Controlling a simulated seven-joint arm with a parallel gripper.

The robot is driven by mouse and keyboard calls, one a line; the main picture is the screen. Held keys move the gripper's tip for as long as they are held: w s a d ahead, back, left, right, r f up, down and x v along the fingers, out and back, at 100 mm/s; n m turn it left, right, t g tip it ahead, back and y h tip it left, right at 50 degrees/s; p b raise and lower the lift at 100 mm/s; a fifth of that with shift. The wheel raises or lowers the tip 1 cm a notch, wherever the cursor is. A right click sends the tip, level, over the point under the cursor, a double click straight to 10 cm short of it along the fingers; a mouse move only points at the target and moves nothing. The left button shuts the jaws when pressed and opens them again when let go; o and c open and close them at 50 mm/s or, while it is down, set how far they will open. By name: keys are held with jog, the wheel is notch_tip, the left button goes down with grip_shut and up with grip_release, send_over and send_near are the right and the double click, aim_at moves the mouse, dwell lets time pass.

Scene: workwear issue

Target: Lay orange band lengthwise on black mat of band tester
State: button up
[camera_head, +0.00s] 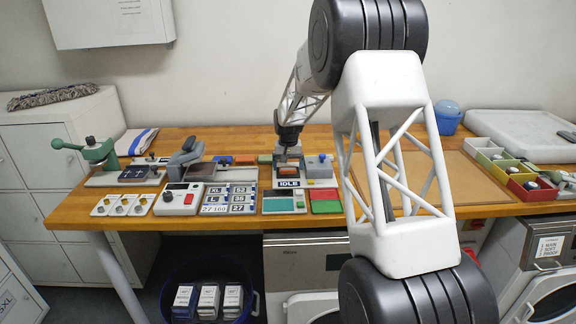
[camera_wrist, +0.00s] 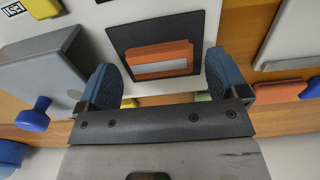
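The orange band (camera_wrist: 160,52) has a silver stripe and lies on the black mat (camera_wrist: 118,36) in the wrist view. Its long side runs along the mat's longer direction. In the head view the band (camera_head: 288,171) is small, on the tester unit with the display (camera_head: 289,183) that seems to read IDLE. My gripper (camera_wrist: 163,78) is open. Its two blue-grey fingers stand apart near the two ends of the band, with a gap at each side. In the head view my gripper (camera_head: 288,145) is just above the tester, and its fingertips are hard to make out.
A green press (camera_head: 98,152) and a scale-like device (camera_head: 177,198) stand left of the tester. A panel with red and green pads (camera_head: 325,201) lies in front right. Colored bins (camera_head: 508,170) stand at far right. A tan board (camera_head: 450,178) leaves flat room at right.

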aim_at(288, 169)
jog(key=shift+r, duration=0.15)
notch_tip(288, 169, up, 12)
dwell(0.8)
jog(key=shift+s, duration=0.1)
dwell(0.7)
jog(key=s+d+r, duration=0.3)
jog(key=s+r, duration=0.1)
jog(key=s, duration=0.6)
jog(key=s+d+r+t, duration=0.1)
jog(key=s+d+r, duration=0.3)
jog(key=s, duration=0.7)
jog(key=s+d+r, duration=0.2)
jog(key=s+r, duration=0.3)
jog(key=s, duration=0.5)
jog(key=s+d+f, duration=0.1)
jog(key=s+f, duration=0.1)
jog(key=s, duration=0.8)
jog(key=s+d+f+t, duration=0.1)
jog(key=s+d+f, duration=0.1)
jog(key=s, duration=0.9)
jog(key=s+d+f, duration=0.2)
jog(key=s, duration=0.9)
jog(key=shift+s+f, duration=0.25)
jog(key=shift+f, duration=0.05)
